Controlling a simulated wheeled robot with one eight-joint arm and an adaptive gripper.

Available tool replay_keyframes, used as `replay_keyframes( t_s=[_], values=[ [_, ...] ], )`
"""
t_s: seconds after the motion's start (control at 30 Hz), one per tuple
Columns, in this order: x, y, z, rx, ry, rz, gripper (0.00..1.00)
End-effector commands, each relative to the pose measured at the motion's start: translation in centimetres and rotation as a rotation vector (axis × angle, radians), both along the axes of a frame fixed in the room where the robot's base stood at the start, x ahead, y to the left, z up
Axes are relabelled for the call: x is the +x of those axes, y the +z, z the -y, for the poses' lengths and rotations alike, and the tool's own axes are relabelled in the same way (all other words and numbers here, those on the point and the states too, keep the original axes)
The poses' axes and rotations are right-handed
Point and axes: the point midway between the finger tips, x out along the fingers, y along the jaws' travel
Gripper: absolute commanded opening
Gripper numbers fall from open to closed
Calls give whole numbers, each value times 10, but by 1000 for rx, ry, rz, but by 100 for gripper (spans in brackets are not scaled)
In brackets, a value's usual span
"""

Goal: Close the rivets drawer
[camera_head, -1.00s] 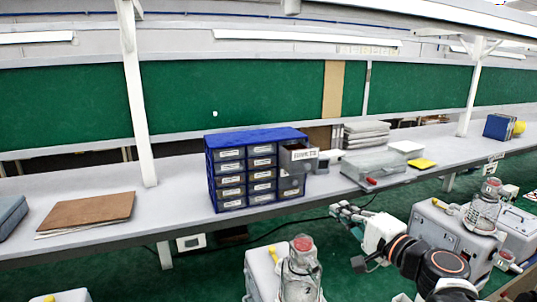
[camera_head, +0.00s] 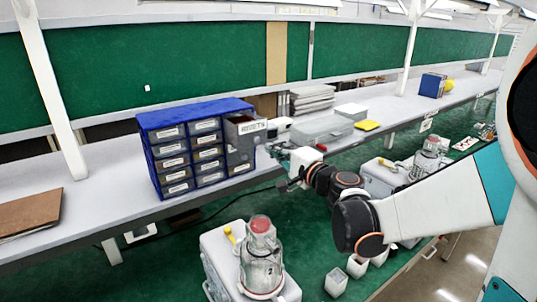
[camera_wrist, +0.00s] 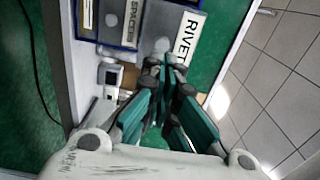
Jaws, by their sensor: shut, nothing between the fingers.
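The rivets drawer (camera_head: 244,128) is the top right drawer of a blue cabinet (camera_head: 150,124) on the bench. It stands pulled out, with its open top showing and its labelled front ahead of the other drawers.
A grey case (camera_head: 322,129) and a yellow pad (camera_head: 367,125) lie on the bench to the right. A canister pump (camera_head: 261,258) stands in front of the bench. The bench left of the cabinet is mostly clear.

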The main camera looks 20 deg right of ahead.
Motion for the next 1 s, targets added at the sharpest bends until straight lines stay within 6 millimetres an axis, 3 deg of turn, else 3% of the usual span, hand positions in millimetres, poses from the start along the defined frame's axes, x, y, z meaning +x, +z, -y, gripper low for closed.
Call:
replay_keyframes(
  t_s=[0.1,0.3,0.8,1.0],
  values=[
    [19,0,-7,0,2,0,0],
    [38,0,-13,0,1,0,0],
    [46,0,-15,0,1,0,0],
    [85,-2,-29,0,3,0,0]
  ],
)
